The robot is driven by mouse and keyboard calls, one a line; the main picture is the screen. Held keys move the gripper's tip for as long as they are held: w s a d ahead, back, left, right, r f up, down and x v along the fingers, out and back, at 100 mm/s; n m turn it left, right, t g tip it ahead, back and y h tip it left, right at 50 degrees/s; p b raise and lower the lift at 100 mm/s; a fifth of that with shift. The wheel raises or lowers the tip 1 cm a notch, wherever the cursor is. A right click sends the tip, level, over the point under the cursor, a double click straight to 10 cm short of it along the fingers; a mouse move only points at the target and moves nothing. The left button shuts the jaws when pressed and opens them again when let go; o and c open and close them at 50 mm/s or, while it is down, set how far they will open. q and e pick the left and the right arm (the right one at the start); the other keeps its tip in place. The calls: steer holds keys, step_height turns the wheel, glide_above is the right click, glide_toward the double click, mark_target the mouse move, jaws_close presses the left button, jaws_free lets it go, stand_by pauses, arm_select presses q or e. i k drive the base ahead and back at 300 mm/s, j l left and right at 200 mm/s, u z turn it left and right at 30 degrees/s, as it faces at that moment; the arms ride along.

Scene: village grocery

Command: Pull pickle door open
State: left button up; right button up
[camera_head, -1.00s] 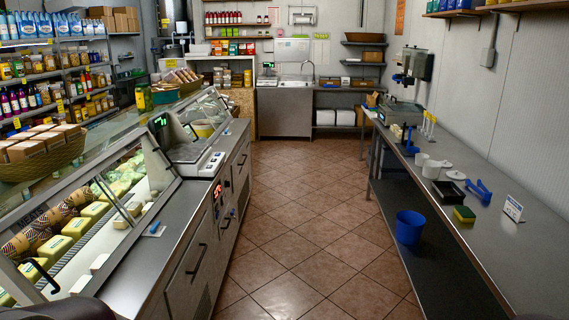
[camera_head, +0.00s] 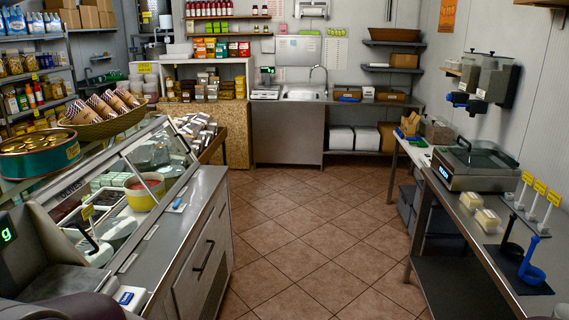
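A long refrigerated glass display counter stands along the left, with a steel work ledge (camera_head: 188,215) on my side. Under the ledge is a grey cabinet door (camera_head: 183,272) with a black bar handle (camera_head: 204,256); it looks shut. Above the ledge is the glass rear of the display case (camera_head: 160,150), with a yellow tub (camera_head: 144,192) and other tubs inside. I cannot tell which door is the pickle door, as no such label is readable. Neither of my grippers shows in the view.
The tiled floor (camera_head: 300,230) between the counters is clear. A steel table (camera_head: 470,235) on the right holds a sealing machine (camera_head: 475,165), small tubs and blue ladles. A sink unit (camera_head: 290,130) stands at the back. A basket (camera_head: 103,122) sits on the display case.

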mark_target(134, 145)
steer(key=i, duration=2.95)
